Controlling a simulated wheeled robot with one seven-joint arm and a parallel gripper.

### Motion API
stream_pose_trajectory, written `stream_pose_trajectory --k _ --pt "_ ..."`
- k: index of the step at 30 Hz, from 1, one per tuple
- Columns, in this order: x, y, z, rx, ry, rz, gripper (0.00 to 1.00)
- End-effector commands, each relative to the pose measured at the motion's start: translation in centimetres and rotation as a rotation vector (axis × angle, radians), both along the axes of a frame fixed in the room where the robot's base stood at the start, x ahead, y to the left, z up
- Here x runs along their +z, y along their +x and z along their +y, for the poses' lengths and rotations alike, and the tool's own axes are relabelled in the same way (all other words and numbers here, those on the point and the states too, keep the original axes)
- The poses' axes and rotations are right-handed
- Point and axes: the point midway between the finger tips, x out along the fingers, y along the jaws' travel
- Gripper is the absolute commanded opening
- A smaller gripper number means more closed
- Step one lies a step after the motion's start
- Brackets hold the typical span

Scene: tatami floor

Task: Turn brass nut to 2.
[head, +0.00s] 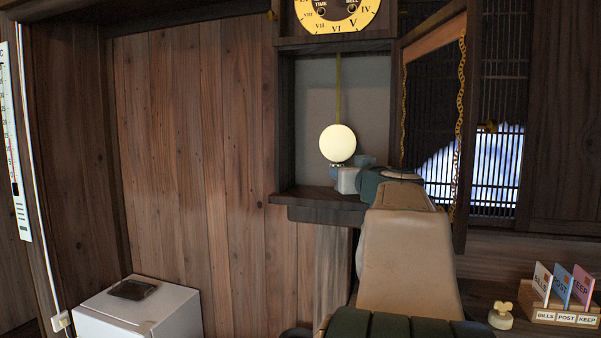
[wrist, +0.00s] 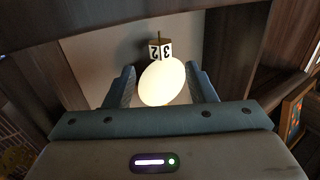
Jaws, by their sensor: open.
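A pale round pendulum bob (head: 338,143) hangs on a brass rod inside the open clock case. In the wrist view the bob (wrist: 162,82) shows between and beyond my fingers; whether they touch it, I cannot tell. A white dial piece (wrist: 160,50) with dark digits 3 and 2, seen upside down, adjoins the bob. A small brass piece, apparently the nut (wrist: 158,38), shows at that dial's far end. In the head view the area under the bob is partly hidden by my gripper (head: 343,174). My gripper (wrist: 160,76) is open, its blue-grey fingers either side of the bob.
The clock's glazed door (head: 435,100) stands open at the right, with a chain along it. The case's lower ledge (head: 325,197) lies below my gripper. A letter rack (head: 560,300) and a small cream object (head: 501,317) stand lower right; a white box (head: 140,310) stands lower left.

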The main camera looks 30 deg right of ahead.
Motion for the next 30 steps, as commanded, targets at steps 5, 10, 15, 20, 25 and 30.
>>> stream_pose_trajectory --k 5,10,15,20,25,30 --pt "0.2 2.4 -0.9 0.002 0.004 0.002 0.5" --pt "0.2 4.7 -1.6 0.002 0.004 0.003 0.5" --pt "0.1 6.1 -2.1 0.003 0.003 0.002 0.5" --pt "0.0 6.6 -2.1 0.004 0.002 0.002 0.5" --pt "-0.1 6.6 -2.1 0.004 0.002 0.002 0.5" --pt "-0.1 6.6 -2.1 0.004 0.002 0.002 0.11"
